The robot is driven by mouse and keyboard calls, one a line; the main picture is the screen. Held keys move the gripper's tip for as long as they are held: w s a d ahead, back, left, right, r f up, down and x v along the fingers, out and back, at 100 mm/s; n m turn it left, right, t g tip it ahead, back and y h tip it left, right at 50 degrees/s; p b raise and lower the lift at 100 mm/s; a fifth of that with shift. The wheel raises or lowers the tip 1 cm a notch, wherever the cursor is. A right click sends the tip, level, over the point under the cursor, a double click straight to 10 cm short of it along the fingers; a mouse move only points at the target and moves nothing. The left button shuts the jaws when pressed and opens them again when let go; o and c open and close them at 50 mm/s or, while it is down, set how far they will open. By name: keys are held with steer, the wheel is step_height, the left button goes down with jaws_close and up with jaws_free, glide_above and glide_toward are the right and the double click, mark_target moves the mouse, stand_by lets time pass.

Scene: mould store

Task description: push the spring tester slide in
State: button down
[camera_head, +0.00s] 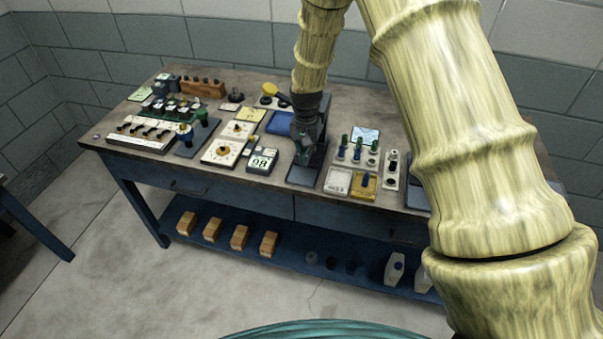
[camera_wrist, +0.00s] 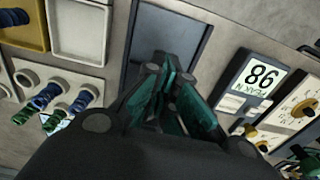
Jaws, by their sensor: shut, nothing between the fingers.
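The spring tester appears to be the dark unit with a blue-grey base plate (camera_head: 302,173) near the middle of the bench's front edge. In the wrist view its plate (camera_wrist: 172,32) lies past my fingertips.
Right of the tester are green- and blue-topped plungers (camera_head: 357,150), a pale tray (camera_head: 338,182) and a yellow tray (camera_head: 364,186). Left are dial panels (camera_head: 221,151) and a black-knobbed strip (camera_head: 143,133). A blue pad (camera_head: 280,122) lies behind. Little bench is bare.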

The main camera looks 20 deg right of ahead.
steer(key=shift+w+d+f, duration=0.1)
steer(key=shift+d+f, duration=0.15)
steer(key=shift+f, duration=0.3)
steer(key=shift+s+a+r+p, duration=0.35)
steer(key=shift+r+p, duration=0.15)
steer(key=shift+r, duration=0.1)
steer(key=shift+s+a+r+p, duration=0.25)
steer(key=shift+s+r+p, duration=0.1)
steer(key=shift+r+p, duration=0.2)
steer(key=shift+w, duration=0.1)
steer(key=shift+r, duration=0.15)
steer(key=shift+r, duration=0.2)
step_height(320, 180, up, 6)
steer(key=s+a+p, duration=0.1)
steer(key=s+p, duration=0.1)
steer(key=p, duration=0.2)
steer(key=shift+s+a+r+p, duration=0.2)
steer(key=shift+s+a+p, duration=0.1)
steer(key=shift+a+p, duration=0.05)
